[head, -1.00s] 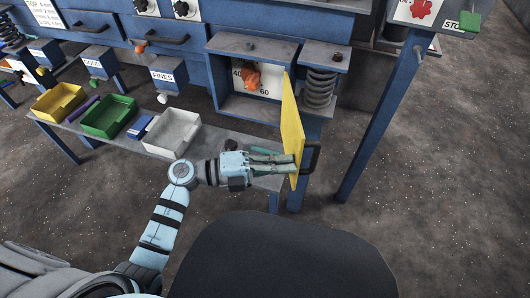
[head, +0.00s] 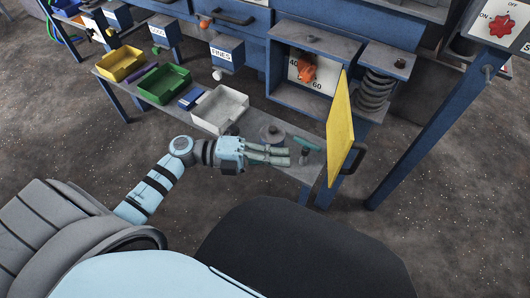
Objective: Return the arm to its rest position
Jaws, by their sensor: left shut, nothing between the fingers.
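My left gripper (head: 288,156) is shut and empty in the head view, over the right end of the grey bench. Its arm comes in from the lower left. It is apart from the open yellow door (head: 339,130), which lies to its right and has a dark handle (head: 353,158). Behind the door's hinge side, a blue cabinet (head: 284,92) shows an orange knob (head: 307,68) on a dial plate. My right gripper is not in view.
The bench (head: 264,178) holds a yellow bin (head: 121,64), a green bin (head: 164,84) and a white bin (head: 219,110). A round grey piece (head: 272,134) and a green-handled item (head: 306,145) lie close to my gripper. A blue post (head: 433,120) stands at right.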

